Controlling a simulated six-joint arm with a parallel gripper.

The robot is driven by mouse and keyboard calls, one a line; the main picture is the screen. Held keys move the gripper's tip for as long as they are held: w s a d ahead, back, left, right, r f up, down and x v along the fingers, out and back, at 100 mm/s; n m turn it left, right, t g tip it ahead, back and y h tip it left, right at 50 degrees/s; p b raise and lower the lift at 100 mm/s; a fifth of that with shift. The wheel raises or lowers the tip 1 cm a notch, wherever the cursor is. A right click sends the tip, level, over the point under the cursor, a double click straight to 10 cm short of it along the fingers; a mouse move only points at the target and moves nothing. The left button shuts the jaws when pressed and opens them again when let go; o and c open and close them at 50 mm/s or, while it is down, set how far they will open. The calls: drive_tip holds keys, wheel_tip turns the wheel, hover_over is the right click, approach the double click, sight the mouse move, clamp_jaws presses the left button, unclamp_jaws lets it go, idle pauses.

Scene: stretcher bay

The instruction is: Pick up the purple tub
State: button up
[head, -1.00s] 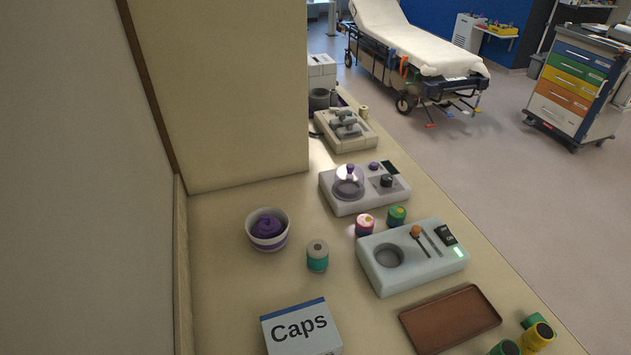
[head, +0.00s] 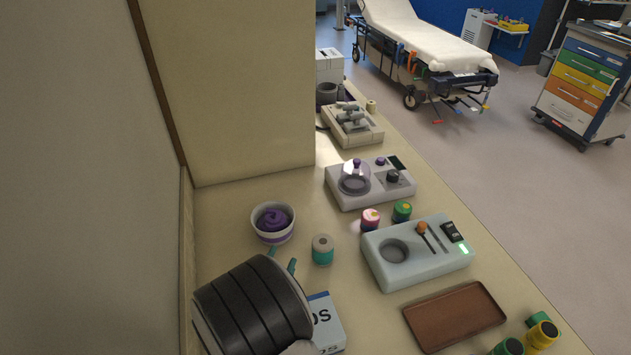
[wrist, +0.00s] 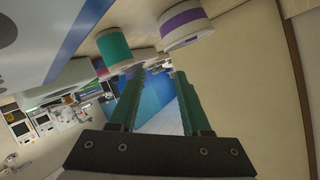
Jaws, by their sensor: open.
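The tub with purple contents and a purple band on its white wall (head: 273,236) stands upright on the counter, left of the teal tub (head: 322,252). In the wrist view the white tub with the purple band (wrist: 184,24) is at the top, beside the teal tub (wrist: 114,46). My gripper (head: 281,259) is at lower left in the head view, its teal fingertips just in front of the purple tub. In the wrist view my gripper (wrist: 157,75) is open with nothing between its fingers. It appears apart from the tub.
A Caps box (head: 326,325) is partly hidden behind my arm. A brown tray (head: 455,315) and a pale device with a round well (head: 415,265) are to the right. Pink-topped (head: 370,219) and green (head: 402,211) tubs stand behind it. A tall beige panel (head: 235,90) rises behind.

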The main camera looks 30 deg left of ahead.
approach(291, 225)
drive_tip(key=x, duration=0.5)
drive_tip(key=shift+w+d+f, duration=0.15)
drive_tip(key=shift+d+f, duration=0.1)
drive_tip(key=shift+f, duration=0.1)
drive_tip(key=x, duration=0.5)
drive_tip(key=shift+a+r, duration=0.25)
drive_tip(key=shift+a, duration=0.1)
clamp_jaws()
